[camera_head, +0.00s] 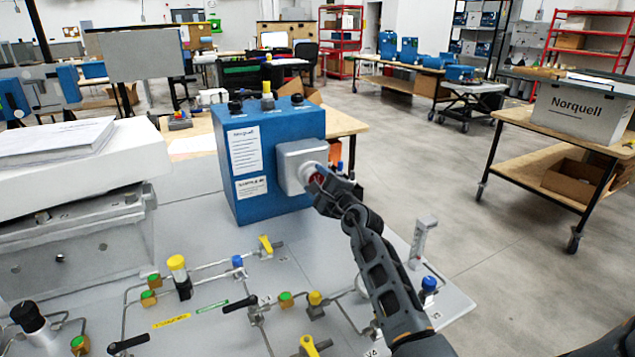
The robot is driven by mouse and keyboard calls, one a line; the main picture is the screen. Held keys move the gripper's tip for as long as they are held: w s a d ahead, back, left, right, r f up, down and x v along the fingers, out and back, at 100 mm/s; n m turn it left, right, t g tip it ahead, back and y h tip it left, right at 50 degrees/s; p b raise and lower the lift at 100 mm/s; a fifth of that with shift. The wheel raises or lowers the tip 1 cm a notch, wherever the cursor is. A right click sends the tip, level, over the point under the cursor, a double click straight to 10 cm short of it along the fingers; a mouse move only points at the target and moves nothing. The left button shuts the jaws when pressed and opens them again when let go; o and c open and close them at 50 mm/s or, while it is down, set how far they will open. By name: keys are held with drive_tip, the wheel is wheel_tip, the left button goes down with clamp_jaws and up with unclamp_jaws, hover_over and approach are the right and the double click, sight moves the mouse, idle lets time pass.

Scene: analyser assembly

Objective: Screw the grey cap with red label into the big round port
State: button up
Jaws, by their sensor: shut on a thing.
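The blue analyser box (272,140) stands upright on the grey panel in the camera_head view. A square grey housing (295,160) is fixed on its right face, and the big round port there is mostly hidden by the cap and my gripper. The grey cap with red label (311,174) sits at the housing's front, held by my gripper (322,183). My gripper is shut on the cap, reaching in from the lower right. Whether the cap's thread is engaged in the port cannot be told.
A clear upright tube (422,240) stands right of my arm. Open floor lies right of the panel.

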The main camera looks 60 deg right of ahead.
drive_tip(key=shift+r, duration=0.1)
drive_tip(key=shift+c, duration=1.4)
drive_tip(key=shift+r+m+p, duration=0.15)
drive_tip(key=shift+m+p, duration=0.35)
drive_tip(key=shift+p, duration=0.05)
drive_tip(key=shift+c, duration=0.2)
drive_tip(key=m+p, duration=0.3)
drive_tip(key=m, duration=0.1)
drive_tip(key=shift+d+m, duration=0.15)
drive_tip(key=shift+m, duration=0.25)
drive_tip(key=shift+s+m+p, duration=0.1)
drive_tip(key=shift+m+p, duration=0.3)
drive_tip(key=shift+m, duration=0.2)
drive_tip(key=shift+f+m, duration=0.2)
drive_tip(key=shift+m, duration=1.8)
drive_tip(key=m, duration=0.6)
drive_tip(key=shift+d+f, duration=0.1)
drive_tip(key=m, duration=0.7)
drive_tip(key=shift+s+d, duration=0.1)
drive_tip(key=shift+d, duration=0.05)
